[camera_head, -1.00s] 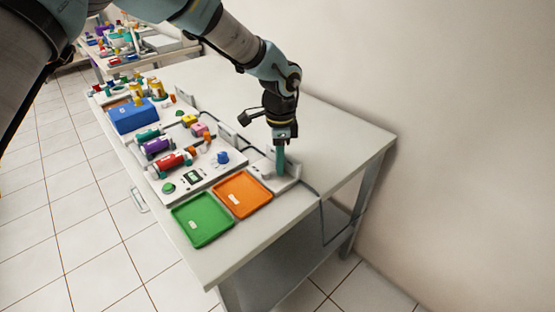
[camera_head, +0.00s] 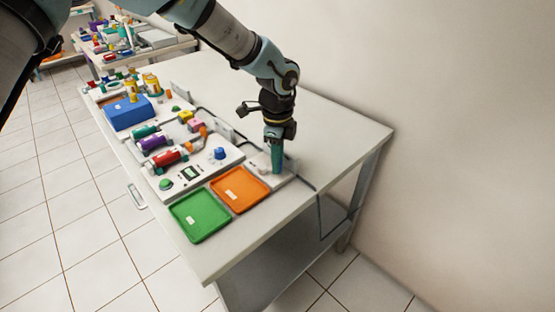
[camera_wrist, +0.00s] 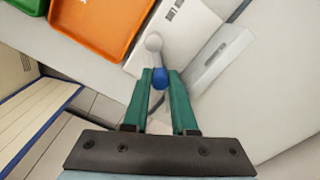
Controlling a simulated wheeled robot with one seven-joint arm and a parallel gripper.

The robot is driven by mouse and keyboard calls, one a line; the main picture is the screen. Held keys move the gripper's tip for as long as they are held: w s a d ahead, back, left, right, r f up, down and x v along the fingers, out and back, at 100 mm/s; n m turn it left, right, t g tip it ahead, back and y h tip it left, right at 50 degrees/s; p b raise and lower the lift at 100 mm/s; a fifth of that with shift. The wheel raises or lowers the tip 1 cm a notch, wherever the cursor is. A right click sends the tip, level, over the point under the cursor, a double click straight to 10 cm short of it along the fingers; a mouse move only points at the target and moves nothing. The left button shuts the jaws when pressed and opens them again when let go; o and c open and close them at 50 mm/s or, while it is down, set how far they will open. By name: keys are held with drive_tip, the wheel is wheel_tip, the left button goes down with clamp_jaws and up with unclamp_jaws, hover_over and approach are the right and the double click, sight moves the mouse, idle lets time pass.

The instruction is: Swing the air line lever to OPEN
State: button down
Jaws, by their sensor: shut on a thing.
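The air line lever shows in the wrist view as a blue grip (camera_wrist: 160,80) with a pale grey round knob (camera_wrist: 154,42) at its far end. My gripper (camera_wrist: 161,74) has its two teal fingers closed around the blue grip. The lever sits at a white panel (camera_wrist: 180,30) with small dark print, too small to read. In the head view my gripper (camera_head: 277,170) points down at the white unit (camera_head: 257,160) on the right of the bench. My fingers hide the lever there, and I cannot read its OPEN mark.
An orange tray (camera_head: 240,190) and a green tray (camera_head: 200,216) lie in front of the unit. A white panel with a blue knob (camera_head: 219,153) and coloured cylinders stands to the left. A dark hose (camera_head: 318,205) hangs over the bench edge. The bench's right end is bare.

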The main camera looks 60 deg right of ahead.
drive_tip(key=c, duration=0.7)
unclamp_jaws()
wheel_tip(320, 180, up, 8)
drive_tip(key=p, duration=0.5)
drive_tip(key=shift+r, duration=0.1)
